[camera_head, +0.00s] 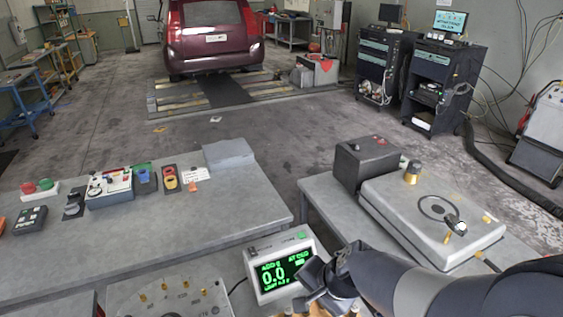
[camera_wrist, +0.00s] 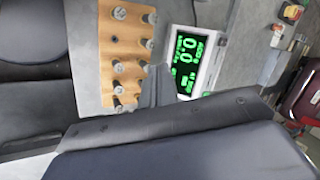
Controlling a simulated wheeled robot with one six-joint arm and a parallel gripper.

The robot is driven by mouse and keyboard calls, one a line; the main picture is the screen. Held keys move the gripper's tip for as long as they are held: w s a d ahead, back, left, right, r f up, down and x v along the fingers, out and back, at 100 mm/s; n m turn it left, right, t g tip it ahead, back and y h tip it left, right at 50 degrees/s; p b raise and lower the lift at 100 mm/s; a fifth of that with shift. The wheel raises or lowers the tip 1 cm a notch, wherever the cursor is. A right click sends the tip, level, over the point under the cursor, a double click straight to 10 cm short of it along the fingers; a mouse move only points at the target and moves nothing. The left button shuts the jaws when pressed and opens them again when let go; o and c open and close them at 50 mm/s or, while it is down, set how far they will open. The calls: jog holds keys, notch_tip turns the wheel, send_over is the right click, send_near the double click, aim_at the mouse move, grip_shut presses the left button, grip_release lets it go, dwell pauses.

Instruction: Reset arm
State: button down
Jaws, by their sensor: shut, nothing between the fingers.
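My arm reaches in from the lower right in the head view. My gripper (camera_head: 318,279) is dark and shut with nothing in it. It is just right of a white meter with a green display reading 0.0 (camera_head: 273,275) and overlaps its right edge in the picture. In the wrist view my shut gripper (camera_wrist: 156,84) shows in front of a wooden block with several metal pegs (camera_wrist: 109,45). The meter's display (camera_wrist: 185,59) is to the right there. My arm hides much of the wooden block in the head view, and large dark parts fill the lower wrist view.
A grey bench (camera_head: 150,225) on the left carries switches and small boxes. A grey plate (camera_head: 170,300) lies left of the meter. On the right bench are a black box (camera_head: 362,165) and a flat grey unit (camera_head: 405,205). A red van (camera_head: 213,35) stands on the rollers behind open floor.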

jog(key=shift+w+f+m+g+p, duration=0.2)
jog(key=shift+f+m+g+p, duration=0.1)
jog(key=shift+f+g+p, duration=0.15)
jog(key=shift+s+f, duration=0.1)
jog(key=shift+f, duration=0.05)
dwell(0.3)
